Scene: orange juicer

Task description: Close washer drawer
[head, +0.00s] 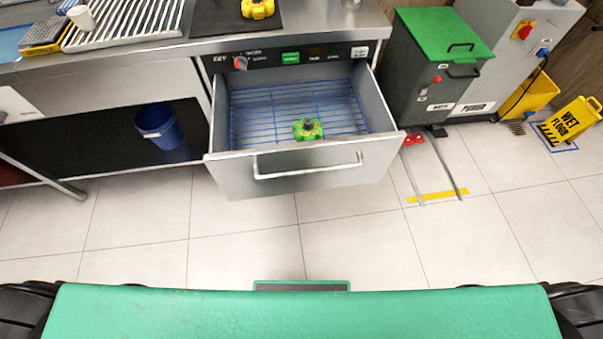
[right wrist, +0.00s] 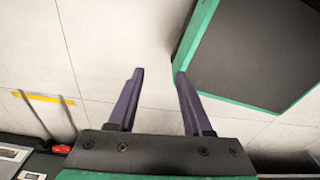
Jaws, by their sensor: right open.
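The washer drawer (head: 240,172) is pulled out from under the steel counter in the head view. A blue wire rack (head: 270,110) lines its inside, and a green pepper-like object (head: 307,129) lies in it near the front. The drawer's bar handle (head: 308,168) runs across the front panel. My right gripper (right wrist: 157,72) shows in the right wrist view with its two purple fingers apart and nothing between them, above the tiled floor. It is not in the head view. My left gripper is in neither view.
The control panel (head: 290,58) sits above the drawer. A green-lidded bin (head: 436,75) stands to its right, with a yellow wet floor sign (head: 571,122) farther right. A blue bucket (head: 158,130) is under the counter at left. The tiled floor (head: 370,240) before the drawer is clear.

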